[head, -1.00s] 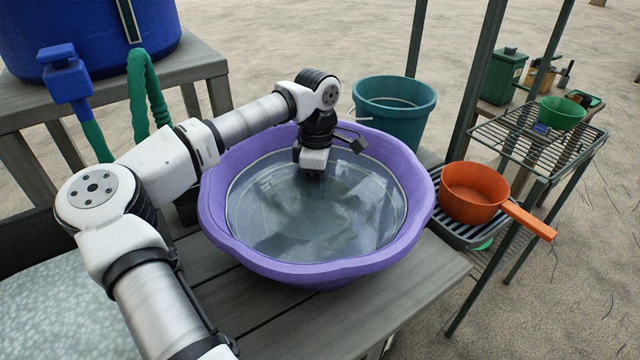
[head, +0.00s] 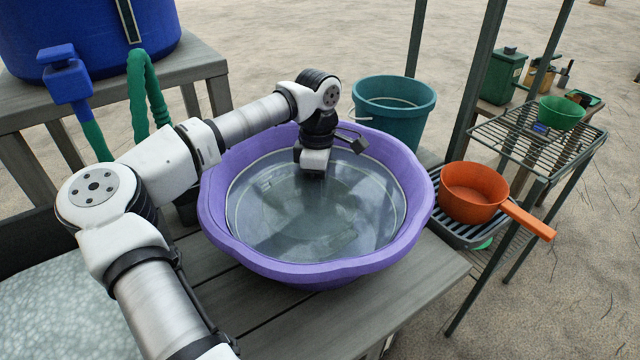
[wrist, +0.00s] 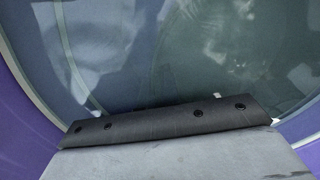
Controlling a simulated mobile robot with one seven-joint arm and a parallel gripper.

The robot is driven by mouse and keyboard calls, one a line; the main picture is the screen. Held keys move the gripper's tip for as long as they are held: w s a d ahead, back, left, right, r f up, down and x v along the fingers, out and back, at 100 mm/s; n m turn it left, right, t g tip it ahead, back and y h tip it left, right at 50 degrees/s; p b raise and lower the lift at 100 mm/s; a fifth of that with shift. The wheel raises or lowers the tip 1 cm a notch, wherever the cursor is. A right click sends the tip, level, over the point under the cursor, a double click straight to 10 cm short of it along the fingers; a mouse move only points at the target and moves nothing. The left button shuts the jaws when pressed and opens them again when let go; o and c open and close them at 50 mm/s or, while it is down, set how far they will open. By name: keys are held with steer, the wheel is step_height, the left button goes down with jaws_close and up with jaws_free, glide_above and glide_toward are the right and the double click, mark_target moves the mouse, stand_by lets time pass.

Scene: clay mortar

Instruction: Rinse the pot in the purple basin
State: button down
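The purple basin (head: 415,205) stands on the grey wooden table and holds clear water (head: 290,225) with dark, shifting reflections. An orange pot (head: 474,192) with a long handle sits upright on the dark slatted rack just right of the basin, apart from my gripper. My gripper (head: 313,173) points down inside the basin, near its far side, at the water. Its fingertips are hidden in the head view. The wrist view shows the water and basin wall (wrist: 25,125) behind a dark bolted bar of my gripper, with no fingers visible. I cannot make out anything held.
A teal bucket (head: 395,112) stands behind the basin. A metal shelf (head: 540,150) at the right carries a green bowl (head: 561,113). A blue barrel (head: 60,40), a blue tap (head: 66,78) and a green hose (head: 147,90) are at the left. The table front (head: 350,315) is clear.

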steer(key=shift+d, duration=1.2)
steer(key=shift+a, duration=1.35)
steer(key=shift+d, duration=0.7)
steer(key=shift+r, duration=0.1)
step_height(320, 180, up, 16)
steer(key=p, duration=1.1)
steer(key=shift+r+p, duration=0.2)
steer(key=shift+p, duration=0.2)
steer(key=shift+a, duration=0.1)
